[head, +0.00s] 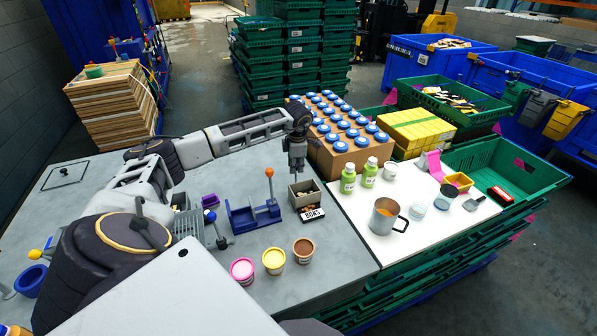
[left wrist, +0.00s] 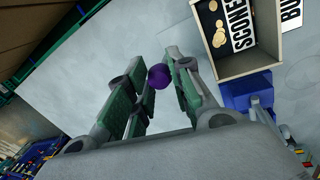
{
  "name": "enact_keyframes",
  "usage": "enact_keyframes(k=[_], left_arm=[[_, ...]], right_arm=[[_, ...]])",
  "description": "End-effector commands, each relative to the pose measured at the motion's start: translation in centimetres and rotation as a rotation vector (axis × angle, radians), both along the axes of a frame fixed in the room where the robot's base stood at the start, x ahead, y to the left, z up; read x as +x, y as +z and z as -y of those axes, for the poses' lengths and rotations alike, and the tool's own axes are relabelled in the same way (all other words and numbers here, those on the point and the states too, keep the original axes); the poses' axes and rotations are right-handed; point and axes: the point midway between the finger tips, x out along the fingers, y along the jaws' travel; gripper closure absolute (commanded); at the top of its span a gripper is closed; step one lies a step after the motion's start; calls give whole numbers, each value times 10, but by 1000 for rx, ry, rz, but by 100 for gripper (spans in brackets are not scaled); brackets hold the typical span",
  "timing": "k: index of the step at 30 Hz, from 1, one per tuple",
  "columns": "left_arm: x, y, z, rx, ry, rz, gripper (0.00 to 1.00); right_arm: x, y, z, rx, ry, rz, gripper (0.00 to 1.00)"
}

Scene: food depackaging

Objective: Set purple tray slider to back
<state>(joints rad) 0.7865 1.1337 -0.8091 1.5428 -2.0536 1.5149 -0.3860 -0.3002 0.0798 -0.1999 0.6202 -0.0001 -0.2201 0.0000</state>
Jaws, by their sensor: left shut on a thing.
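My left gripper (head: 297,170) points down just behind a small grey compartment box (head: 306,197), which has a BUNS label in front. In the left wrist view, the fingers (left wrist: 158,85) are shut around a round purple knob (left wrist: 158,77). The gripper hides this knob in the head view. The box also shows in the left wrist view (left wrist: 262,66), with a SCONES label inside. A blue-purple stand (head: 243,220) with an orange-balled lever (head: 269,173) is left of the box. My right gripper is not in view.
Pink, yellow and brown tubs (head: 274,260) stand in front of the stand. A cardboard box of blue-lidded jars (head: 340,146) is behind, to the right. Green bottles (head: 348,178) and a metal mug (head: 384,216) stand on the white board (head: 350,212).

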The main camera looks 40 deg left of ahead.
Motion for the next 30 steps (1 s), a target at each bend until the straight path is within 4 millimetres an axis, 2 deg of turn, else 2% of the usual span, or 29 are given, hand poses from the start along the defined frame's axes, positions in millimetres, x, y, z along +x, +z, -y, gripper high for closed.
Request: enact_keyframes(k=[6, 18, 19, 24, 30], left_arm=[[11, -1, -20, 1, 2, 1, 100], [14, 1, -27, 3, 2, 4, 100], [14, 1, -27, 3, 2, 4, 77], [14, 1, -27, 3, 2, 3, 55], [13, 0, -26, 1, 1, 1, 55]], right_arm=[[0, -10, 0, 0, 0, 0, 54], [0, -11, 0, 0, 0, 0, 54], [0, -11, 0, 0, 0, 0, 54], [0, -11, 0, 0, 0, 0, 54], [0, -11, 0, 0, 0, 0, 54]])
